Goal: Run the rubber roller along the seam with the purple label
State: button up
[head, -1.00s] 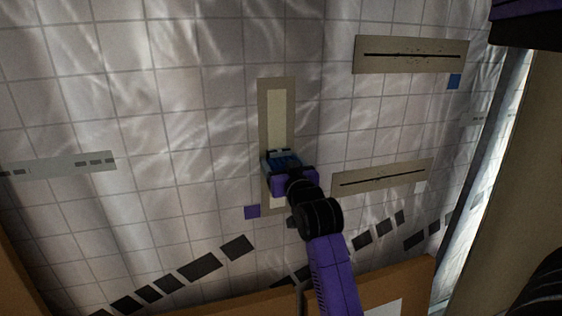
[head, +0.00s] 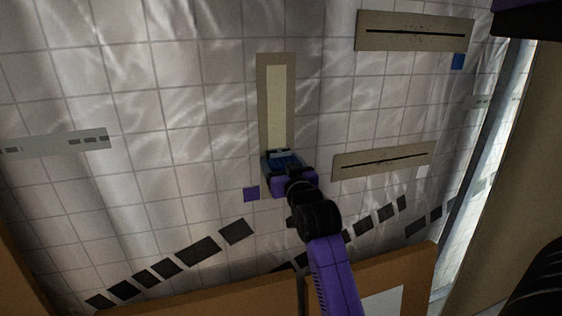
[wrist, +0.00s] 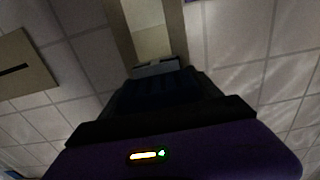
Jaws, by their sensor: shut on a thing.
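The seam (head: 276,105) is a vertical pale strip on a beige backing on the tiled wall, and it shows at the top of the wrist view (wrist: 150,38). The purple label (head: 251,193) is a small square left of its lower end. My gripper (head: 286,168) is shut on the rubber roller (head: 283,156), a blue piece with a pale front edge, over the lower part of the strip. In the wrist view the roller's pale edge (wrist: 157,68) overlaps the strip. I cannot tell whether it presses on it. The gripper hides the strip's lower end.
Two beige plates with dark slits lie right of the strip, an upper one (head: 415,31) near a blue label (head: 457,61) and a lower one (head: 382,160) near a white label (head: 421,171). A grey strip (head: 55,143) is at left. An orange board (head: 240,297) stands below.

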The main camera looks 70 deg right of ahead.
notch_tip(320, 180, down, 11)
jog(key=b, duration=0.7)
jog(key=shift+f, duration=0.15)
dwell(0.7)
jog(key=v, duration=0.6)
dwell(0.5)
jog(key=shift+s+a, duration=0.1)
jog(key=shift+a, duration=0.05)
jog(key=shift+v, duration=1.35)
